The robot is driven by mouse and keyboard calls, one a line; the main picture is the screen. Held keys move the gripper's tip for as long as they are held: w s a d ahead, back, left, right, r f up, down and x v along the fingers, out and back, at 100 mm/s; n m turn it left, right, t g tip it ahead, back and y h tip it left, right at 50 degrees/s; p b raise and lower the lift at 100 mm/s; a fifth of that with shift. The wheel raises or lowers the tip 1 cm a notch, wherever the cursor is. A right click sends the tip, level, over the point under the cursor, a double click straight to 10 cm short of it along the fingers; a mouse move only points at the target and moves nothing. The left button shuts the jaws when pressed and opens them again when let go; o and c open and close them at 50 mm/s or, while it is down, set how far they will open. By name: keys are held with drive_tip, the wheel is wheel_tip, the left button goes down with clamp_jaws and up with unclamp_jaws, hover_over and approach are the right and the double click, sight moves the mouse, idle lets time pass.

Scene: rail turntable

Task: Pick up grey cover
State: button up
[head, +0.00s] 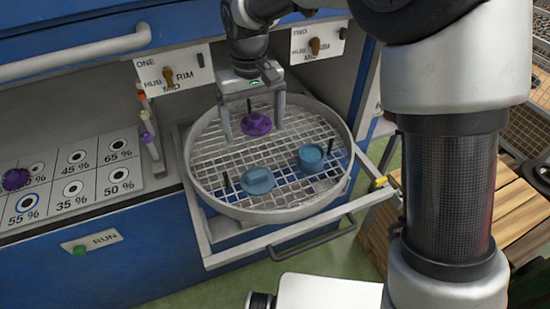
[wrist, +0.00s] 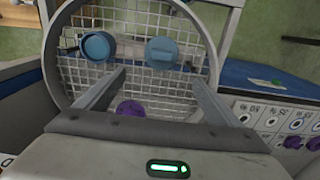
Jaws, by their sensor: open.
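No plainly grey cover shows. On the round mesh turntable (head: 270,214) lie a flat blue piece with a raised ridge (head: 258,181) and a blue cup-like piece (head: 311,157). A purple flanged piece (head: 256,124) sits farther back on the mesh by a dark upright peg. My gripper (head: 253,134) is open and points down over the back of the turntable, its fingers on either side of the purple piece in the head view. In the wrist view, the purple piece (wrist: 131,108) is partly hidden by my gripper, and the ridged piece (wrist: 162,50) lies beyond the fingers.
The turntable sits in a pulled-out frame with a handle (head: 310,236). Thin dark pegs (head: 227,181) stand on the mesh. A panel with percent-marked spots (head: 75,175) holds a purple piece at left. A wooden crate (head: 510,205) stands at right.

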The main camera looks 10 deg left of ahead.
hover_over(257, 173)
wheel_tip(257, 173, down, 12)
drive_tip(key=shift+w+a+f+b, duration=0.1)
drive_tip(key=shift+w+f+b, duration=0.05)
drive_tip(key=shift+b, duration=0.2)
drive_tip(key=shift+s+f, duration=0.15)
drive_tip(key=shift+f, duration=1.2)
drive_tip(key=shift+s+f, duration=0.1)
drive_tip(key=shift+f, duration=1.25)
drive_tip(key=shift+c, duration=0.3)
drive_tip(key=shift+r, duration=0.1)
drive_tip(key=c, duration=1.1)
